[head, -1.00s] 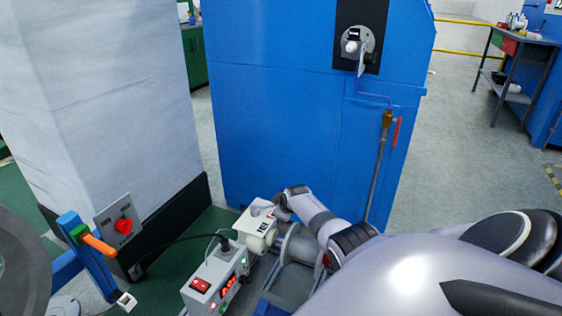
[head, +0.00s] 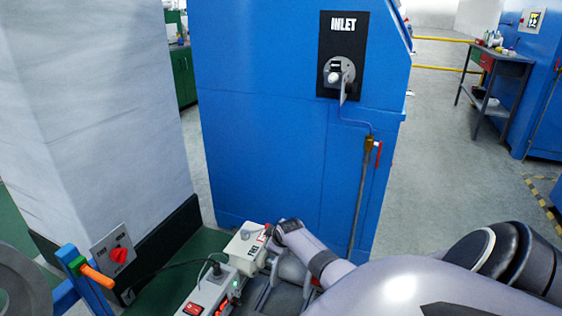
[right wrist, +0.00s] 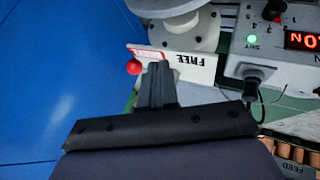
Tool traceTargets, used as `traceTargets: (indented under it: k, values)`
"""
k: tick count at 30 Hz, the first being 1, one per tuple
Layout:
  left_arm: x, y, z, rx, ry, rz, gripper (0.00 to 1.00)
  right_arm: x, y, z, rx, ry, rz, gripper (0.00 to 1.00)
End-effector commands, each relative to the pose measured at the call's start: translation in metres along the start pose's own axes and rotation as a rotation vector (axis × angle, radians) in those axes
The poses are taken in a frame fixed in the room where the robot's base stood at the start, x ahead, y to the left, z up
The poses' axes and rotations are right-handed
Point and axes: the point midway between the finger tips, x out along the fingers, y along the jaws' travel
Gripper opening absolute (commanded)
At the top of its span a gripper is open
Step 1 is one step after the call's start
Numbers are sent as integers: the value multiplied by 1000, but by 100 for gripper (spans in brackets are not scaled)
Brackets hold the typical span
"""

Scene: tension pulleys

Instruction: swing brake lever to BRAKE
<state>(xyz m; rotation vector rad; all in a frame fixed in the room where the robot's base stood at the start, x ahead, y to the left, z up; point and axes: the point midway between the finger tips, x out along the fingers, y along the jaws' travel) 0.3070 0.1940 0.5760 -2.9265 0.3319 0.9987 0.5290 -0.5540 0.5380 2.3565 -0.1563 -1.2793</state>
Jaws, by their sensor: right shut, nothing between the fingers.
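The brake lever's red ball knob (right wrist: 134,67) shows in the right wrist view, just left of my right gripper's fingertips. The rest of the lever is hidden. Beside it is a white label plate (right wrist: 200,70) with FREE printed on it and a red label (right wrist: 150,52) at its other end, partly covered by my fingers. My right gripper (right wrist: 156,72) is shut and empty, over the red-label end of the plate; I cannot tell whether it touches the knob. In the head view, my right gripper (head: 272,232) is at the right side of the white brake box (head: 241,248). My left gripper is not in view.
A grey control box (head: 205,292) with a red switch and cable stands in front of the brake box. A blue cabinet (head: 260,110) marked INLET rises behind. An orange-handled lever (head: 97,276) and red rotary switch (head: 119,255) are at left.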

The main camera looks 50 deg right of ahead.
Motion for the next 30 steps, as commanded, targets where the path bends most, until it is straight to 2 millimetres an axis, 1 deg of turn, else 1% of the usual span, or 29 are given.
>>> traceTargets:
  k: [1, 3, 7, 12, 18, 30]
  values:
    - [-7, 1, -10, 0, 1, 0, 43, -12, 2, -1, -1, -1, -1, 0]
    - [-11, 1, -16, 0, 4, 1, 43, -20, 3, 0, -2, -1, -1, 0]
    - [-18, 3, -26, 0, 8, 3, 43, -36, 5, 2, -2, -1, -2, 0]
    - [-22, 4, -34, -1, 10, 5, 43, -51, 6, 4, -1, -1, -1, 0]
    - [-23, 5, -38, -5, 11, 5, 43, -58, 6, 6, 0, -2, -3, 0]
    - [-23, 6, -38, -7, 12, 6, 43, -58, 6, 6, 0, -1, -2, 0]
